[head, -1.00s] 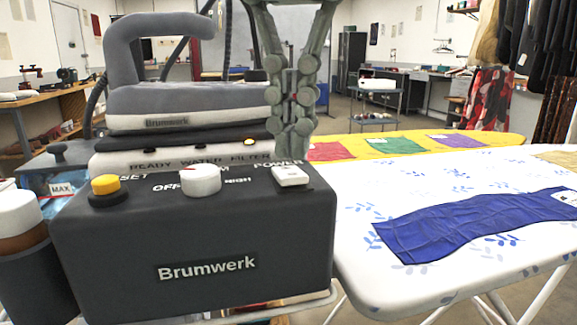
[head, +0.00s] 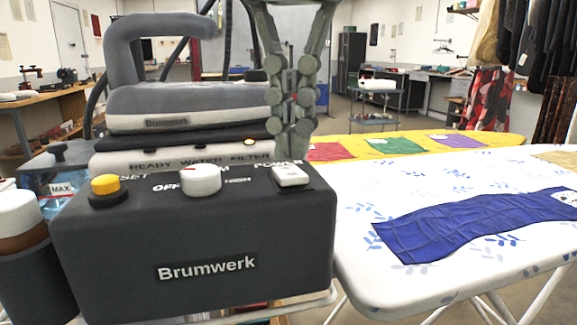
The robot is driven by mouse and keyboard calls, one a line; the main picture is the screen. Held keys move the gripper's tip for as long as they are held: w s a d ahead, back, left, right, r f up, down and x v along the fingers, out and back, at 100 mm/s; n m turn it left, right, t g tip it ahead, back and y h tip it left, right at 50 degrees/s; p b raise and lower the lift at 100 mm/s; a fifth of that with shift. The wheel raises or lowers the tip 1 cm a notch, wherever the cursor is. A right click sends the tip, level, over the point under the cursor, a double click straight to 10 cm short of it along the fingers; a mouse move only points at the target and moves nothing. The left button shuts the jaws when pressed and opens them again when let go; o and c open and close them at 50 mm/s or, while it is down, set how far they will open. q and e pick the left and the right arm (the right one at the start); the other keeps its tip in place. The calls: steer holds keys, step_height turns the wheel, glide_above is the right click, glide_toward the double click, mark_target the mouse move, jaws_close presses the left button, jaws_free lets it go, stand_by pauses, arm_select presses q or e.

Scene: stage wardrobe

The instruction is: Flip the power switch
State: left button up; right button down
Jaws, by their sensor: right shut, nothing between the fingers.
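The white power switch (head: 291,176) is a small rocker at the right of the top panel of the dark grey Brumwerk steam station (head: 170,230). The word POWER is printed behind it, partly covered by my fingers. My right gripper (head: 293,155) points down from above, shut and empty. Its fingertips are just behind the switch in the picture; I cannot tell whether they touch it or the panel. An amber lamp (head: 249,142) glows on the label strip. My left gripper is not in view.
A white knob (head: 200,180) and a yellow button (head: 105,187) stand left of the switch. A grey iron (head: 175,100) rests behind the panel. The ironing board (head: 450,265) with blue cloth (head: 465,225) lies to the right. A bottle (head: 20,225) stands at far left.

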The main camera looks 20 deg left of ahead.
mark_target(293, 175)
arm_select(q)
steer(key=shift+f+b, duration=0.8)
arm_select(e)
steer(key=shift+f, duration=1.3)
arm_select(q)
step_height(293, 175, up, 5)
arm_select(e)
steer(key=shift+r+p, duration=1.1)
steer(key=shift+r, duration=0.3)
steer(key=shift+r+p, duration=0.85)
steer(key=shift+r, duration=0.15)
steer(key=shift+r+p, duration=1)
steer(key=shift+r, duration=0.2)
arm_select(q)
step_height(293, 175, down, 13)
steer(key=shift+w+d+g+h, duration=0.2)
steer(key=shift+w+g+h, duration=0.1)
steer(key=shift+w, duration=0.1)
arm_select(e)
steer(key=shift+r, duration=0.1)
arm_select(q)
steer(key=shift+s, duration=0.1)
